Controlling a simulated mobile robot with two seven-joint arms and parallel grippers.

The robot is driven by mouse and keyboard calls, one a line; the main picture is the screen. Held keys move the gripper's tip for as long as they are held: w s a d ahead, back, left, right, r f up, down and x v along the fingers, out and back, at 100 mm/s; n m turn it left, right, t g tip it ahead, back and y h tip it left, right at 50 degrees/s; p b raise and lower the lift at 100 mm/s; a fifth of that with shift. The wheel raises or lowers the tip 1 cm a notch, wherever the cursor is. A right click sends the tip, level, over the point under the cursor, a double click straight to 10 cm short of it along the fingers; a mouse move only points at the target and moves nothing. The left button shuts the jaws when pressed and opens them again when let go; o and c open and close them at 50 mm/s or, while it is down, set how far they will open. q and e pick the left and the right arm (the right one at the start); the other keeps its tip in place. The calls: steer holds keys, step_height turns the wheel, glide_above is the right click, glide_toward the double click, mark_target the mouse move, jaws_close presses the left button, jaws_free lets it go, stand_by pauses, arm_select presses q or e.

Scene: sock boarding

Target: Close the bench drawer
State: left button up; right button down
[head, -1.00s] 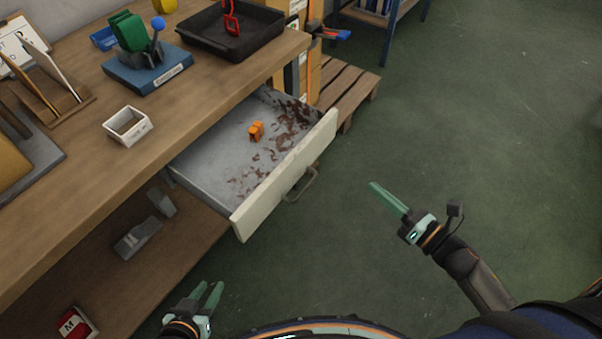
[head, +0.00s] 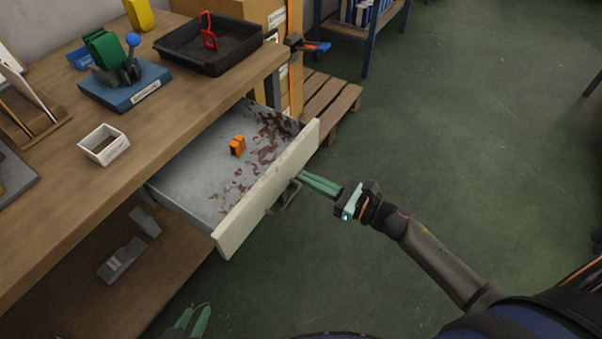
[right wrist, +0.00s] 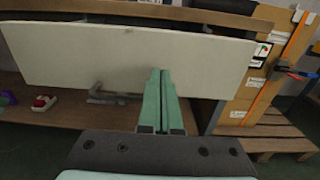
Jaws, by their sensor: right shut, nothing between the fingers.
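The bench drawer (head: 207,170) stands pulled out from under the wooden bench top. Its cream front panel (head: 268,192) carries a dark bar handle (head: 287,198). Inside lie a small orange object (head: 238,145) and brown flaky stains. My right gripper (head: 303,179) is shut and empty, its fingertips at the drawer front beside the handle. In the right wrist view the shut fingers (right wrist: 161,75) point at the front panel (right wrist: 120,58), right of the handle (right wrist: 108,97); I cannot tell if they touch. My left gripper (head: 200,312) is at the bottom edge, fingers apart.
On the bench top (head: 170,100) stand a white box (head: 103,145), a blue-based fixture (head: 127,85) and a black tray (head: 208,45). A wooden pallet (head: 330,100) lies beyond the drawer. The green floor to the right is clear.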

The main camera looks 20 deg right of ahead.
steer(key=shift+x, duration=1.25)
